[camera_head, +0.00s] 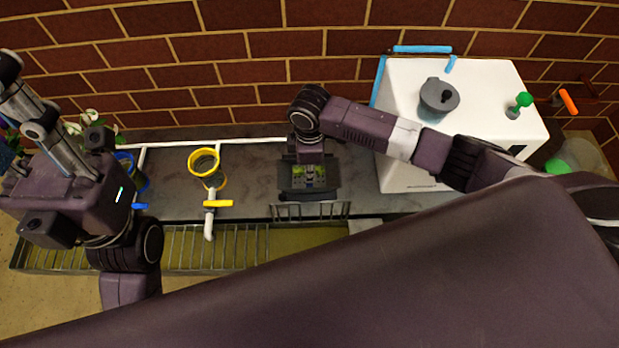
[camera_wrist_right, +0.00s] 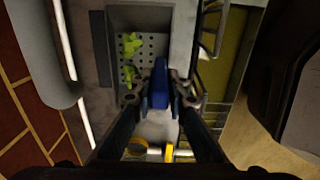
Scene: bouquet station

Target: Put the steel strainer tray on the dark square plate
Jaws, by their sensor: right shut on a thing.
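The steel strainer tray (camera_wrist_right: 152,44) is a grey rectangular tray with a perforated floor in the right wrist view. Green pieces (camera_wrist_right: 130,46) lie in it. In the head view the tray (camera_head: 308,177) is small and partly hidden under my right arm. My right gripper (camera_wrist_right: 170,98) is shut on a blue handle (camera_wrist_right: 160,82) at the tray's near edge. A dark flat surface (camera_wrist_right: 100,48), which looks like the dark square plate, shows beside the tray. I cannot tell whether the tray rests on it. My left gripper is at the left, its fingers unclear.
A yellow-rimmed container (camera_head: 204,162) and a yellow-handled tap-like fixture (camera_head: 211,212) are left of the tray. A blue-rimmed container (camera_head: 125,160) is farther left. A white box (camera_head: 400,90) with a grey pot (camera_head: 439,97) stands right. Wire racks (camera_head: 215,248) line the front.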

